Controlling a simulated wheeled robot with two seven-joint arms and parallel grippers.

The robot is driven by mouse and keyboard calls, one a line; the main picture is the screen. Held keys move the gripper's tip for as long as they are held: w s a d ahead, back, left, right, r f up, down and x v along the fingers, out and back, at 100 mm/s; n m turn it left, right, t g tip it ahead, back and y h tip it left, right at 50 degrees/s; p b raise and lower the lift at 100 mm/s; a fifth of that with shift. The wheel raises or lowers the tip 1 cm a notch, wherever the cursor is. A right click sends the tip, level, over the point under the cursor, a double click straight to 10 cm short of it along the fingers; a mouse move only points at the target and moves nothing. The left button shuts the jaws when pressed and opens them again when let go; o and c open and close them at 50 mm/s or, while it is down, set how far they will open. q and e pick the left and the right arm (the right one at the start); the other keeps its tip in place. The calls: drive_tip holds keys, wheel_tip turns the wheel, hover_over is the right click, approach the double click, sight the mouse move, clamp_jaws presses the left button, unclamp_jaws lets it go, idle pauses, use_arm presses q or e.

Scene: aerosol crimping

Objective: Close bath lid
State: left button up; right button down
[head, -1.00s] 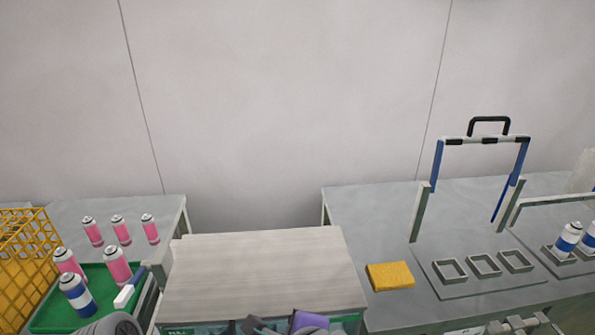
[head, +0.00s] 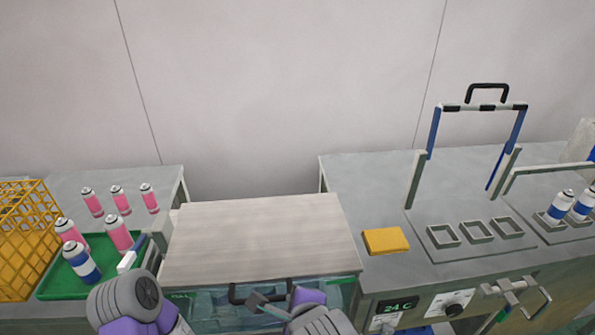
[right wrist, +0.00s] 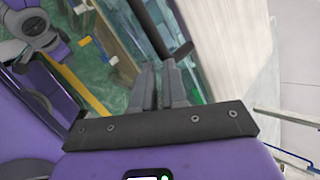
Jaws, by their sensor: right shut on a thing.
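The bath lid (head: 260,235), a pale wood-grained panel, lies flat over the glass-fronted bath (head: 205,308) in the head view. A black bar handle (head: 237,295) sits just below its front edge; it also shows in the right wrist view (right wrist: 152,28). My right gripper (head: 260,301) is at this handle, fingers shut on it; the fingers show in the right wrist view (right wrist: 166,80). My left arm shows at the bottom left of the head view, but its gripper is not visible.
Left stand a yellow crate (head: 25,240), a green tray (head: 55,288) with cans and several pink cans behind. Right of the lid lie a yellow sponge (head: 386,241) and a bench (head: 375,185) with a blue-legged frame (head: 433,130). A temperature display (head: 397,306) is at front right.

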drive_tip(key=shift+s+d+f, duration=0.2)
drive_tip(key=shift+s+f, duration=0.05)
drive_tip(key=shift+f, duration=0.25)
drive_tip(key=s+d+r+p, duration=0.3)
drive_tip(key=s+r+p, duration=0.1)
drive_tip(key=s, duration=0.6)
drive_tip(key=shift+r, duration=0.7)
drive_tip(key=w+d+f+n+g+y+p, duration=0.35)
drive_tip(key=w+f+n, duration=0.55)
drive_tip(key=w+f, duration=0.35)
drive_tip(key=s+d+f+n+g+h+p, duration=0.1)
drive_tip(key=s+f+n, duration=0.3)
drive_tip(key=f, duration=0.7)
drive_tip(key=s+d+f+n+g+p, duration=0.1)
drive_tip(key=s+f+n+g, duration=0.2)
drive_tip(key=f, duration=0.8)
drive_tip(key=shift+s+d+f+n+h, duration=0.35)
drive_tip(key=shift+s+n, duration=0.35)
drive_tip(key=shift+s, duration=0.4)
